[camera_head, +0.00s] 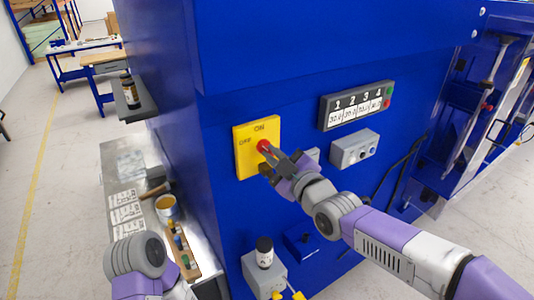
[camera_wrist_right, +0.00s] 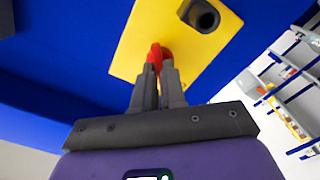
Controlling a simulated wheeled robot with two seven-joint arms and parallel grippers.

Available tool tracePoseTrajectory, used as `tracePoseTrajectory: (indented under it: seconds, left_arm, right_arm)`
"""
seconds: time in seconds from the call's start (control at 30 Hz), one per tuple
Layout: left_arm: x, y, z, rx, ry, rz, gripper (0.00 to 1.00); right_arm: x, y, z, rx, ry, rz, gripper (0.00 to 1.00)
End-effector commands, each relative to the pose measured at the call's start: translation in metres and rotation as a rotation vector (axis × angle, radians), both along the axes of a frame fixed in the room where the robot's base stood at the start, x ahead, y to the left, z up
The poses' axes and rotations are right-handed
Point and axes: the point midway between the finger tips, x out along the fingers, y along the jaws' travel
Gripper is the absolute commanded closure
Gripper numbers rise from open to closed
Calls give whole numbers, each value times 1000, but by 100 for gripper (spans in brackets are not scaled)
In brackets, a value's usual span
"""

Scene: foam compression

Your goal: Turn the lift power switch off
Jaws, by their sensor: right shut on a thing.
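The lift power switch is a yellow plate (camera_head: 243,158) on the blue machine wall, with ON printed at its top and OFF at its left. Its red handle (camera_head: 263,146) is partly hidden by my right gripper (camera_head: 272,158). In the right wrist view, the gripper's fingers (camera_wrist_right: 157,78) are closed on the red handle (camera_wrist_right: 156,52), in front of the yellow plate (camera_wrist_right: 190,50). I cannot tell which mark the handle points to. My left arm shows at the lower left, but its gripper is out of view.
A numbered display panel (camera_head: 356,105) and a grey control box (camera_head: 354,149) are on the wall to the right of the switch.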

Motion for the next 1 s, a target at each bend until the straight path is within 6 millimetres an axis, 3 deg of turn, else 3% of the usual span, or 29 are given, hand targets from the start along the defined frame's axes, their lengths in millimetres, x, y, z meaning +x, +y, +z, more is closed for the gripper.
tracePoseTrajectory:
  seconds: [0.7, 1.0]
  left_arm:
    - [0, 0, -38, 0, 0, 0, 57]
    - [0, 0, -41, 0, 0, 0, 57]
  right_arm:
    - [0, 0, -1, -241, -178, 0, 100]
    - [0, 0, 0, -280, -203, 0, 100]
